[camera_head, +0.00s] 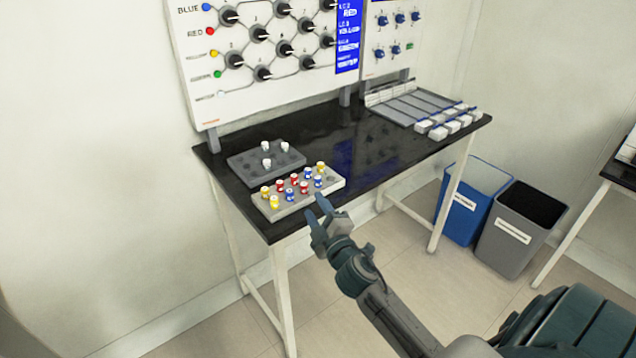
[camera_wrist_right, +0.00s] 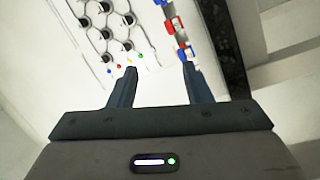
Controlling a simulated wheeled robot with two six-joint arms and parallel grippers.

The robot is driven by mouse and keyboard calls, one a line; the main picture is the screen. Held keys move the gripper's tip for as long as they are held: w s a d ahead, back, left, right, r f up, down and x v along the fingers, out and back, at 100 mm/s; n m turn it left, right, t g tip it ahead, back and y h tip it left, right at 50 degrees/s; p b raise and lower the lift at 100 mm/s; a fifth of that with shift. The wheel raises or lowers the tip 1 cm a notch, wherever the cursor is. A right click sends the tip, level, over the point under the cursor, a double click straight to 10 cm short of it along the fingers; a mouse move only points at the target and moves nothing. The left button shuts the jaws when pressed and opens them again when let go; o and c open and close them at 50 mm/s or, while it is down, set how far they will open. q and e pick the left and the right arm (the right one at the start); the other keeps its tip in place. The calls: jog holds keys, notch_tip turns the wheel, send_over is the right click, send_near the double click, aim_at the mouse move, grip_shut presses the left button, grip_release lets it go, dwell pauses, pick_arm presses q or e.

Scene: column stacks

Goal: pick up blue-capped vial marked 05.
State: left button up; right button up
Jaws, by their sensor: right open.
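Small vials with yellow, red and blue caps stand in a light grey rack (camera_head: 330,188) at the table's near edge. Blue-capped vials show at the rack's right part (camera_head: 318,181), behind it (camera_head: 308,172) and at the front (camera_head: 290,194). Their numbers are too small to read, so I cannot tell which is 05. My right gripper (camera_head: 318,209) is open and empty, just in front of the rack's near edge, apart from the vials. In the right wrist view its fingers (camera_wrist_right: 160,70) are spread, with red and blue vials (camera_wrist_right: 174,24) beyond the right finger. My left gripper is out of view.
A dark grey rack (camera_head: 250,168) with a few white-capped vials stands behind. A panel with black knobs (camera_head: 215,95) rises at the back. A grey tray with white blocks (camera_head: 452,125) is at the table's right. Blue (camera_head: 455,220) and grey (camera_head: 497,240) bins stand on the floor.

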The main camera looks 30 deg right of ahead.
jog(key=w+a+r+n+t+y, duration=0.2)
jog(key=w+a+r+n+y, duration=0.3)
jog(key=r+n+y, duration=0.65)
jog(key=n+g+h, duration=0.6)
jog(key=n+g, duration=1.2)
jog(key=n, duration=0.2)
send_near(318, 177)
jog(key=f+p, duration=0.1)
jog(key=a+f+p, duration=0.1)
jog(key=f, duration=0.1)
jog(key=shift+w+a+f+p, duration=0.1)
jog(key=shift+w+f+p, duration=0.15)
jog(key=shift+f+p, duration=0.3)
jog(key=p+x, duration=0.1)
jog(key=x, duration=0.2)
jog(key=shift+w+f+p, duration=0.15)
jog(key=shift+w+p, duration=0.1)
jog(key=shift+p, duration=0.15)
jog(key=shift+w+a+f, duration=0.1)
jog(key=shift+w+f, duration=0.05)
jog(key=shift+f, duration=0.25)
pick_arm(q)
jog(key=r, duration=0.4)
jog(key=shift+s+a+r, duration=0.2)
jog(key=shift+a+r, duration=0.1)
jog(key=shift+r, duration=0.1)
